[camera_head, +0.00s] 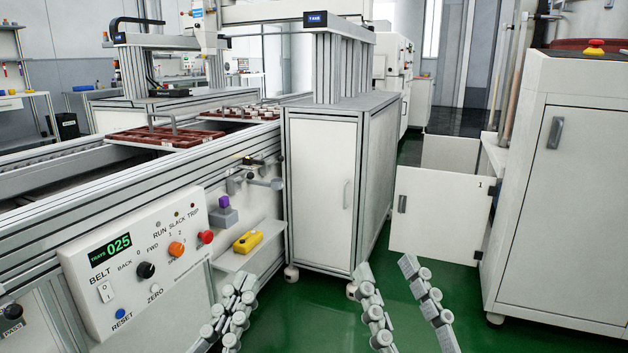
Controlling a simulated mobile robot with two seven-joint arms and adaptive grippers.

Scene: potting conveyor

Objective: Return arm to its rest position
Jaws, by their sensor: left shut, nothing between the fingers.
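My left gripper (241,283) is in the lower middle of the head view, in front of the conveyor's side below the yellow device. Its fingers are together and nothing shows between them. My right gripper (385,266) is to the right of it, above the green floor. Its two fingers stand well apart with only floor showing between them. Both grippers point away from me, and most of both arms is out of view.
The belt control panel (140,262) with knobs and buttons is at the left. A yellow device (248,242) sits on a small shelf. A white cabinet (322,175) stands ahead, another (570,200) at the right. Open green floor (330,325) lies between.

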